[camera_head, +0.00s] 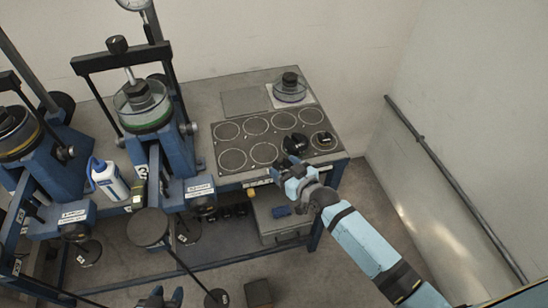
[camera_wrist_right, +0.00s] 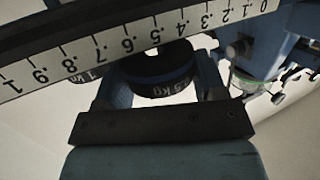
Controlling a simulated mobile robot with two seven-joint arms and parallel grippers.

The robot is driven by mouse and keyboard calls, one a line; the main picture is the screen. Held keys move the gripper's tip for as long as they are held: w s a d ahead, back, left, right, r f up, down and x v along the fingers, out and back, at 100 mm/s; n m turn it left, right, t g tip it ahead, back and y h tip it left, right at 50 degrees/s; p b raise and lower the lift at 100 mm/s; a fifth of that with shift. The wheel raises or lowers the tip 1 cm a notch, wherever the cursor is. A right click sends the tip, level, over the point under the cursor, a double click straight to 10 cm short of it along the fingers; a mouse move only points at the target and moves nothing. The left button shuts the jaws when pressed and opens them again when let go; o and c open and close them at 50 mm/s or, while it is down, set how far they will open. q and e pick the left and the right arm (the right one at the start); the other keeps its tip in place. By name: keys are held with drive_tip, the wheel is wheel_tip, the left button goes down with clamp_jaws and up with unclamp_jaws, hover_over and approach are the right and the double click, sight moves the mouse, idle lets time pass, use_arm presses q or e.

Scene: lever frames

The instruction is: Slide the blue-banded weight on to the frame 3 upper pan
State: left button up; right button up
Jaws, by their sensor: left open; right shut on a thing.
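My right gripper (camera_head: 295,165) is shut on a dark weight (camera_head: 294,143) over the front edge of the bench mat. In the right wrist view the weight (camera_wrist_right: 160,72) sits between the fingers, with a bluish band and white lettering partly showing "5 kg". The "3" label marks frame 3 (camera_head: 172,140), well to the left of my right gripper. A dark round pan (camera_head: 148,227) is in front of frame 3; I cannot tell whether it is the upper pan. My left gripper (camera_head: 162,297) is open and empty at the bottom edge.
A grey mat (camera_head: 240,142) has several white circles, with another dark weight (camera_head: 322,139) at its right. A white bottle (camera_head: 108,180) stands between two frames. Lower pans (camera_head: 188,230) hang below. A numbered scale bar (camera_wrist_right: 130,42) crosses the wrist view.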

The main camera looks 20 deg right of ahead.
drive_tip(key=r+p+v, duration=0.1)
drive_tip(key=p+v, duration=0.2)
drive_tip(key=v, duration=0.6)
drive_tip(key=shift+r, duration=0.25)
idle(0.9)
